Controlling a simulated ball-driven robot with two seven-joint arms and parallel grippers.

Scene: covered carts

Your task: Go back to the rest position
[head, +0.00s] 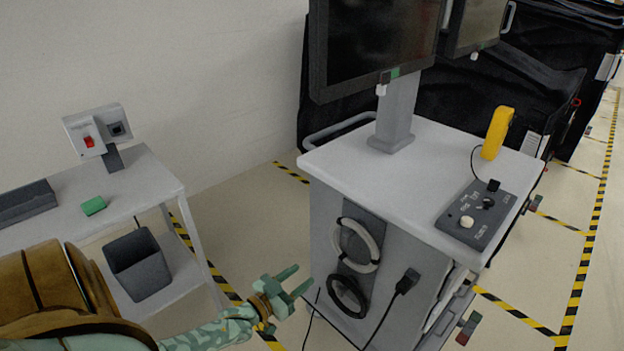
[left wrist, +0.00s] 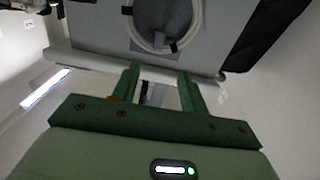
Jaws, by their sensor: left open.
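My left gripper (head: 290,284) is open and empty, held out at the lower middle of the head view, in front of the grey cart's side. Its arm comes in from the lower left. In the left wrist view the two green fingers (left wrist: 158,85) stand apart with nothing between them, and the cart's side with a coiled white cable (left wrist: 160,25) lies beyond. My right gripper is not in view.
The grey cart (head: 375,165) carries a monitor (head: 370,40), a yellow handset (head: 497,132) and a control box (head: 480,213). At left a white table (head: 150,180) holds a green block (head: 94,206); a dark bin (head: 138,264) sits below. Floor shows between table and cart.

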